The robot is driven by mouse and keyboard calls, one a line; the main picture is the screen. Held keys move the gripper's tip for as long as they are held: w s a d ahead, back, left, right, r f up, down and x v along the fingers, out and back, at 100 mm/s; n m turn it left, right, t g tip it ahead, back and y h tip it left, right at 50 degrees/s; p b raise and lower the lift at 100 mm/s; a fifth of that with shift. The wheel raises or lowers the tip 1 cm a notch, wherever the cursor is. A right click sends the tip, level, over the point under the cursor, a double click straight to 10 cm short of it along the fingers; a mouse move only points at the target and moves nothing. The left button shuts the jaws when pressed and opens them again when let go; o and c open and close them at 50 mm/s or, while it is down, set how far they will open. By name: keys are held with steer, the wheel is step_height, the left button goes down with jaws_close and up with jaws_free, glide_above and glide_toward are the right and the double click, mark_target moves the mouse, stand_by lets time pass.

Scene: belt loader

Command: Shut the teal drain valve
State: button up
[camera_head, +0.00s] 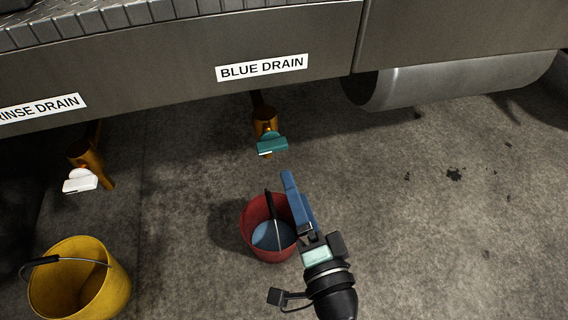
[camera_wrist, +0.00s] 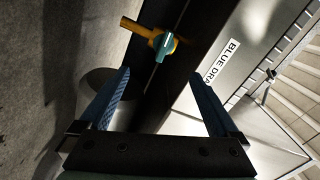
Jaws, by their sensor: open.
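The teal drain valve handle (camera_head: 271,145) sits on a brass-coloured valve body (camera_head: 265,119) below the label "BLUE DRAIN" (camera_head: 262,67). The teal handle also shows in the wrist view (camera_wrist: 165,46), near the top, on its brass body. My gripper (camera_head: 288,182) is below and slightly right of the valve in the head view, apart from it. In the wrist view its two blue fingers (camera_wrist: 163,90) are spread wide with nothing between them. I cannot tell the handle's exact turn relative to the pipe.
A red bucket (camera_head: 247,221) with bluish liquid stands under the valve, partly behind my gripper. A second brass valve with a white handle (camera_head: 80,181) is at left, under "RINSE DRAIN" (camera_head: 38,108), above a yellow bucket (camera_head: 110,283). A grey cylinder (camera_head: 450,82) lies at upper right. The floor at right is clear.

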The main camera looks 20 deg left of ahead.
mark_target(271, 142)
steer(key=w+a+n+b, duration=0.3)
steer(key=n, duration=0.2)
steer(key=w+a+n+b, duration=0.3)
steer(key=w+n, duration=0.1)
steer(key=w+a+n+b, duration=0.3)
steer(key=w+n, duration=0.1)
steer(key=n, duration=0.1)
steer(key=shift+w+a+n+b, duration=0.2)
steer(key=shift+a+n+b, duration=0.1)
steer(key=shift+a+b, duration=0.1)
